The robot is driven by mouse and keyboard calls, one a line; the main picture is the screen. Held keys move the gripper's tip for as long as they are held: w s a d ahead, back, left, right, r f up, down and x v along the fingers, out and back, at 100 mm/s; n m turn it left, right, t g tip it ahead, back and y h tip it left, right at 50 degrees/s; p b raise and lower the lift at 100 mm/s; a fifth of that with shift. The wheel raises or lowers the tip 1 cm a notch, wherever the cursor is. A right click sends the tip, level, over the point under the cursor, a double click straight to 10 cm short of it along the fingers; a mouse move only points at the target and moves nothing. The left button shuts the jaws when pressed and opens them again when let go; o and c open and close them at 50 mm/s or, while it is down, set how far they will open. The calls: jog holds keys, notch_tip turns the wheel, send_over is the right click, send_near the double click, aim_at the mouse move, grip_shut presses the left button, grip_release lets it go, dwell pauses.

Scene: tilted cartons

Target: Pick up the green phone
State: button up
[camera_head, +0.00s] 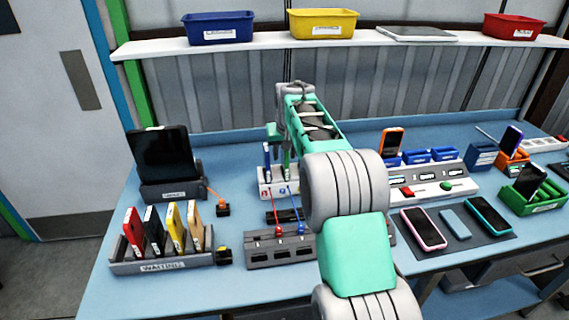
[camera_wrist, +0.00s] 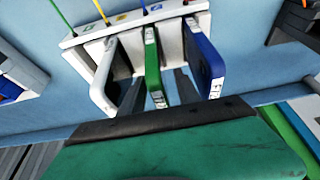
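The green phone (camera_wrist: 152,70) stands upright in a slot of a white charging dock (camera_wrist: 178,8), between a white phone (camera_wrist: 105,82) on its left and a blue phone (camera_wrist: 203,60) on its right in the wrist view. My gripper (camera_wrist: 160,88) is open, with one dark finger in the gap on each side of the green phone. Whether either finger touches the phone is unclear. In the head view the green phone (camera_head: 287,158) shows only as a narrow strip beside my arm, which hides much of the dock.
A grey cable block (camera_head: 270,255) with red and blue plugs stands before the dock. A WAITING rack (camera_head: 160,262) with several upright devices is at the left. A mat with a pink phone (camera_head: 423,229) lies at the right. A shelf (camera_head: 260,42) with bins runs above.

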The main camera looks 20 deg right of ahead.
jog(key=shift+w+f, duration=0.1)
jog(key=shift+f, duration=0.05)
grip_shut()
dwell(0.6)
